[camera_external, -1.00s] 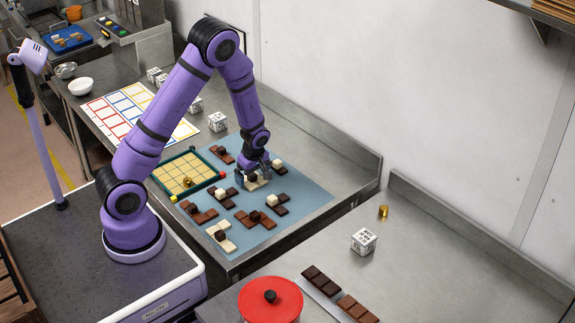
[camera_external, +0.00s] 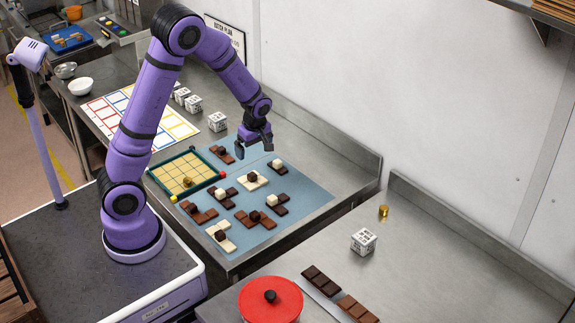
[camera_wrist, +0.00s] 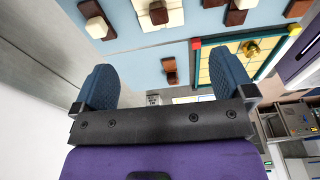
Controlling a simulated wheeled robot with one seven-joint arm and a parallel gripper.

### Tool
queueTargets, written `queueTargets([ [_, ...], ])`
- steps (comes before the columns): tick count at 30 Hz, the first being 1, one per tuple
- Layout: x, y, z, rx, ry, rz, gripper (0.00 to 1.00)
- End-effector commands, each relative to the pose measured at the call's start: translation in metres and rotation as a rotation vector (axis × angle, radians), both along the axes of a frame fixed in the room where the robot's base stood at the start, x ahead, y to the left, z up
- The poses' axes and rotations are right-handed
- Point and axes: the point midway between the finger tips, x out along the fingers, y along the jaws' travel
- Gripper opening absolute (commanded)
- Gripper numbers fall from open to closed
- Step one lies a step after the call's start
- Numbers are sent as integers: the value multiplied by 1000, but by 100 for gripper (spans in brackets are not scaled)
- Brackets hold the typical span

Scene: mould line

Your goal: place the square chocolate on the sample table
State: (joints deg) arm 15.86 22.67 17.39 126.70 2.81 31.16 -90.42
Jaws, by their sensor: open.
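Several chocolate pieces, each with a small knob, lie on a blue mat (camera_external: 300,208) on the steel table. A white piece with a dark knob (camera_external: 252,181) lies below my gripper (camera_external: 255,149), and it also shows at the top of the wrist view (camera_wrist: 174,16). A dark piece with a white knob (camera_external: 281,172) is just right of it, and a brown piece (camera_external: 221,154) is to its upper left. No table is clearly marked as the sample table.
A green-framed grid tray (camera_external: 186,173) with a gold knob sits left of the pieces. White printed cubes (camera_external: 217,122) stand behind the mat.

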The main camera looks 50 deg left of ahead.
Motion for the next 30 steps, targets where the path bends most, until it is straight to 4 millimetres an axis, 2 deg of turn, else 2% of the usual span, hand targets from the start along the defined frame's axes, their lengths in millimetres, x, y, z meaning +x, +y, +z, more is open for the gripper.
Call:
queueTargets([
  [8,-32,-3,78,-62,-58,-271,100],
  [12,-57,-5,119,-75,-96,-446,100],
  [18,-99,-6,169,-61,-153,-701,100],
  [24,-148,-7,209,-7,-205,-955,100],
  [30,-199,-10,237,84,-244,-1206,100],
])
